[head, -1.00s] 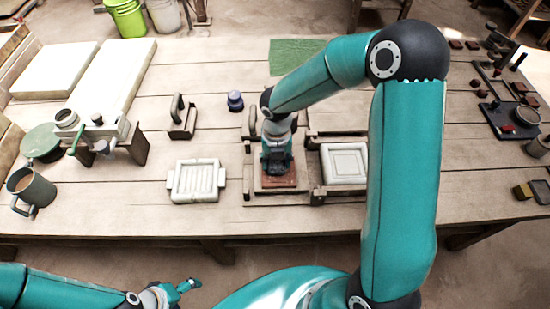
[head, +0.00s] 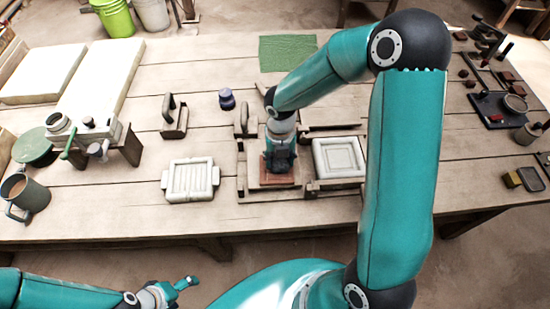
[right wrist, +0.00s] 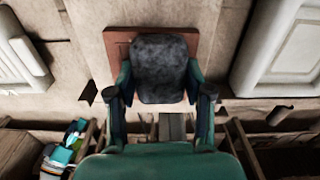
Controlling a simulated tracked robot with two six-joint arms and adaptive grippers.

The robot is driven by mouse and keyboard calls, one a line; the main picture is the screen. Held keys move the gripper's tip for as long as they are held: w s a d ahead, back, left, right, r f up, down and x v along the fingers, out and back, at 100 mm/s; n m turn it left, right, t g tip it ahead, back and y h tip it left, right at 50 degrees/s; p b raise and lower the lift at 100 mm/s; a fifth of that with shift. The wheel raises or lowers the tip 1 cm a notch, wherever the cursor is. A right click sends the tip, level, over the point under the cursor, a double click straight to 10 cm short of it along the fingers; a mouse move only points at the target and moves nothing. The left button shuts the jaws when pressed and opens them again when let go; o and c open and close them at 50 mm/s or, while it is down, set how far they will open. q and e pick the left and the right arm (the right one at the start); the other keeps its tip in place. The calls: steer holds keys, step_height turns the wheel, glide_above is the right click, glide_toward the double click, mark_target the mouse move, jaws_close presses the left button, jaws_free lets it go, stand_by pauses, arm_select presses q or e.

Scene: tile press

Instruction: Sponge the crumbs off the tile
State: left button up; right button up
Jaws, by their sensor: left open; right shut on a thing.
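The reddish-brown tile (head: 265,179) lies flat in a wooden frame (head: 248,193) near the middle of the bench. My right gripper (head: 280,162) is over it, pointing down, shut on a dark grey sponge. In the right wrist view the sponge (right wrist: 159,70) sits between the two fingers and covers most of the tile (right wrist: 119,44). Whether it touches the tile I cannot tell. No crumbs can be made out on the visible tile edges. My left gripper (head: 184,287) is open and empty, low in front of the bench.
A white mould (head: 340,158) stands right of the tile, and a ribbed white tray (head: 191,180) left of it. A purple-blue pot (head: 227,98) and a green cloth (head: 286,52) are behind. A mug (head: 33,194) stands at the left. My right arm hides part of the bench.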

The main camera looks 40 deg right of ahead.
steer(key=shift+w+d+p, duration=0.3)
steer(key=shift+w+p, duration=0.2)
steer(key=shift+w, duration=0.1)
steer(key=shift+w+d+p, duration=0.25)
steer(key=shift+w+p, duration=0.2)
steer(key=shift+w, duration=0.15)
steer(key=shift+s+a+f, duration=0.1)
steer(key=shift+s+a, duration=0.05)
steer(key=shift+a, duration=0.25)
steer(key=shift+s+a, duration=0.3)
steer(key=shift+a, duration=0.35)
steer(key=shift+r, duration=0.2)
step_height(320, 180, up, 8)
steer(key=p, duration=0.7)
steer(key=shift+f, duration=0.1)
steer(key=f+b, duration=0.1)
steer(key=s+f+b, duration=0.1)
steer(key=f+b, duration=0.2)
steer(key=f, duration=0.1)
steer(key=shift+s+a+f, duration=0.1)
steer(key=shift+s+a, duration=0.1)
steer(key=shift+s, duration=0.05)
steer(key=shift+s+f+b, duration=0.2)
steer(key=shift+f+b, duration=0.15)
steer(key=shift+b, duration=0.25)
